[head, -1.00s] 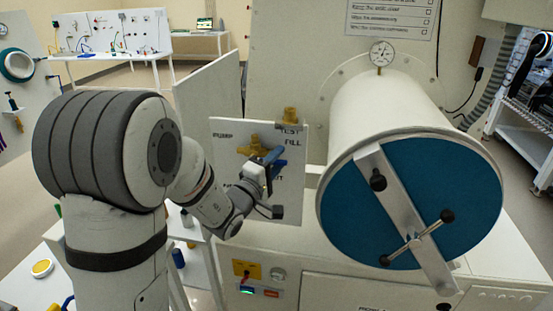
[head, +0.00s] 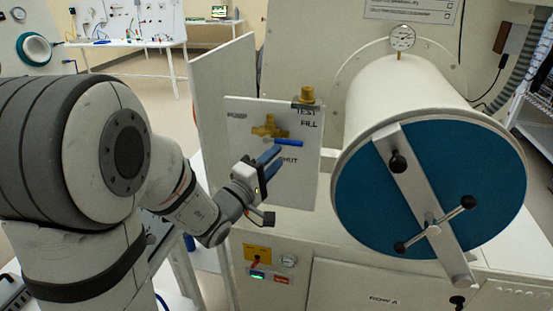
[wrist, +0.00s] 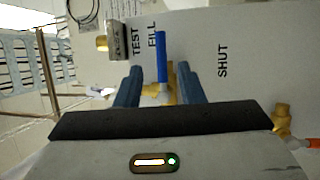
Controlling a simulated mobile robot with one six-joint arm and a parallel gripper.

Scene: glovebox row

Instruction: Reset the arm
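My gripper (head: 271,157) is open, with its two blue fingers apart and nothing between them in the head view. It is in front of the white valve panel (head: 310,185), below and left of the brass valve (head: 268,127). The valve's blue handle (head: 289,142) lies nearly level, pointing right, below the FILL label. In the wrist view my gripper (wrist: 160,75) is open, and the blue handle (wrist: 161,56) shows between and beyond its fingers, pointing toward FILL. The handle looks clear of the fingers.
A large white cylinder with a blue door (head: 400,210) and clamp bar stands close on the right. A dial gauge (head: 402,37) sits above it. A brass fitting (head: 307,96) tops the panel. A grey board (head: 222,90) stands behind the panel. A bench (head: 125,42) is far back.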

